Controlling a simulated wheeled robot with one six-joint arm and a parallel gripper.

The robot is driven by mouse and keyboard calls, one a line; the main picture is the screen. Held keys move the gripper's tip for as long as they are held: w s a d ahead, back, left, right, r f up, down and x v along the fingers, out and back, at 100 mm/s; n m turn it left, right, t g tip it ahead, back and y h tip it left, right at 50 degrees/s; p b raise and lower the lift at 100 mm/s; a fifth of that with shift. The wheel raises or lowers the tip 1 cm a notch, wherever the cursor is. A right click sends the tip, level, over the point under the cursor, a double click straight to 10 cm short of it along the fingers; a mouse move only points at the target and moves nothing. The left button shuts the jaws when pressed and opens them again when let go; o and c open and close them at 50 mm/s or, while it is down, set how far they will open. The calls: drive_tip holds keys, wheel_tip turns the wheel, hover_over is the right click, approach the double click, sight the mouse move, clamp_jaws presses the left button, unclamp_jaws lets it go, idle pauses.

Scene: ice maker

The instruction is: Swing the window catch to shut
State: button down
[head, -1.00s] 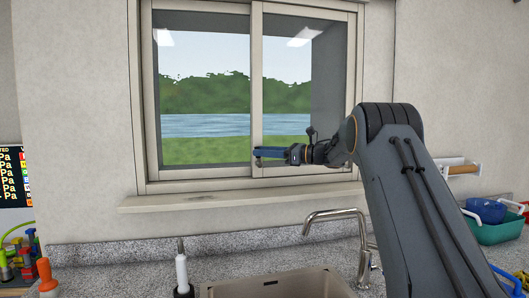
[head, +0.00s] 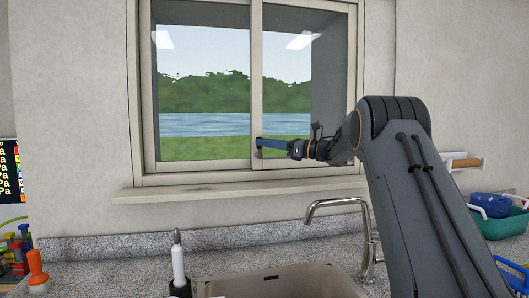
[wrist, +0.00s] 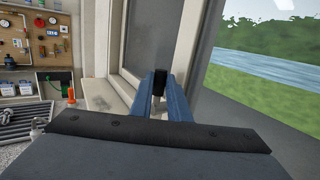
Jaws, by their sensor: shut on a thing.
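The dark window catch (wrist: 160,76) shows in the wrist view between the two blue fingers, at the edge of the pale window frame. My gripper (head: 262,146) is shut on it, its fingers lying one on each side. In the head view the gripper reaches in from the right to the middle upright of the sliding window (head: 256,85), low down near the bottom rail. The fingers hide most of the catch there, so its exact angle cannot be told.
A window sill (head: 220,192) juts out below the gripper. A tap (head: 340,205) and sink (head: 275,283) are under it, with a white-handled brush (head: 178,262) to the left. A green basin (head: 503,224) stands at right. The air left of the gripper is free.

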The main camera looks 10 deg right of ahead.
drive_tip(key=shift+d+f+b, duration=0.1)
drive_tip(key=shift+b, duration=0.75)
drive_tip(key=c, duration=1.7)
unclamp_jaws()
drive_tip(key=shift+b+v, duration=1.25)
drive_tip(key=shift+v, duration=2.7)
